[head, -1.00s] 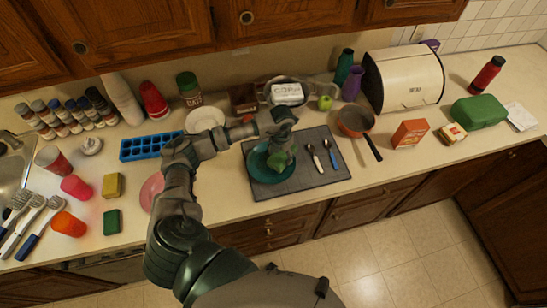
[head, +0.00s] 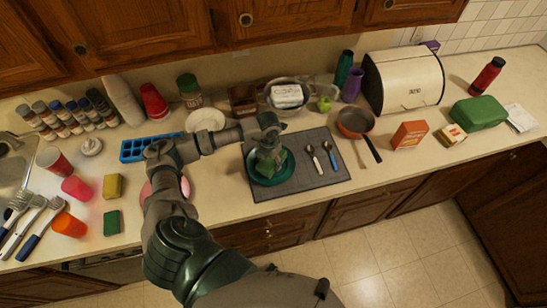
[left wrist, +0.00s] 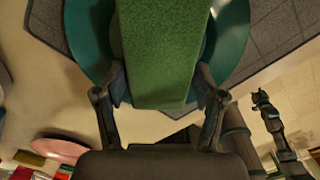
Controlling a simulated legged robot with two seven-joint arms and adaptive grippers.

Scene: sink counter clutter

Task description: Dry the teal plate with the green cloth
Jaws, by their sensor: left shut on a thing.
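The teal plate (head: 286,171) lies on the dark grey mat (head: 318,172) on the counter. My left gripper (head: 267,154) is over the plate and partly hides it. It is shut on the green cloth (left wrist: 160,50), which hangs between the fingers in the left wrist view, in front of the plate (left wrist: 232,35). Whether the cloth touches the plate is hard to tell. At the right of the left wrist view, what looks like my right gripper (left wrist: 262,100) is small and well away from the plate; its jaws are unclear.
Two spoons (head: 316,160) lie on the mat to the right of the plate. A pan (head: 355,121) stands further right. A bowl holding a white block (head: 286,94) and a green apple (head: 324,104) are behind the mat. A pink plate (head: 146,191) is partly behind my left arm.

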